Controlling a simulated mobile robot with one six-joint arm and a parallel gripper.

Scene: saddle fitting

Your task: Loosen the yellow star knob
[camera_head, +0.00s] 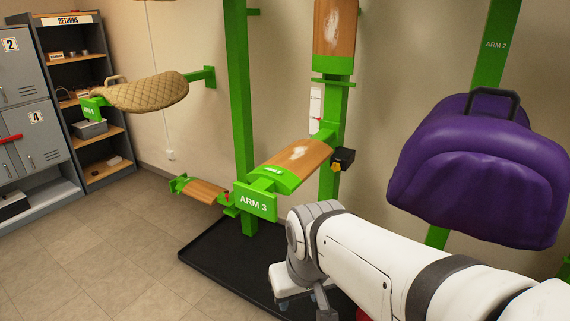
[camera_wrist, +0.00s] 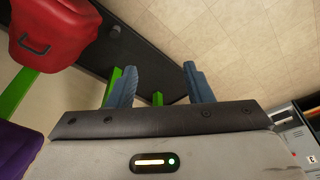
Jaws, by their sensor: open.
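The yellow star knob (camera_head: 337,167) shows in the head view at the front of a small black block (camera_head: 344,157). The block sits on the green upright post just right of the wood-topped ARM 3 (camera_head: 300,155). My arm reaches in from the lower right, below and to the right of the knob. My gripper shows in the wrist view (camera_wrist: 158,85) with its two blue-grey fingers apart and nothing between them. In the head view the fingers are mostly hidden below my wrist. The knob does not show clearly in the wrist view.
A purple saddle (camera_head: 480,175) hangs at the right near ARM 2. A quilted tan pad (camera_head: 145,92) hangs on an arm at the left. A black floor tray (camera_head: 215,262) lies under the posts. A red saddle (camera_wrist: 52,33) shows in the wrist view. Grey lockers (camera_head: 30,120) stand far left.

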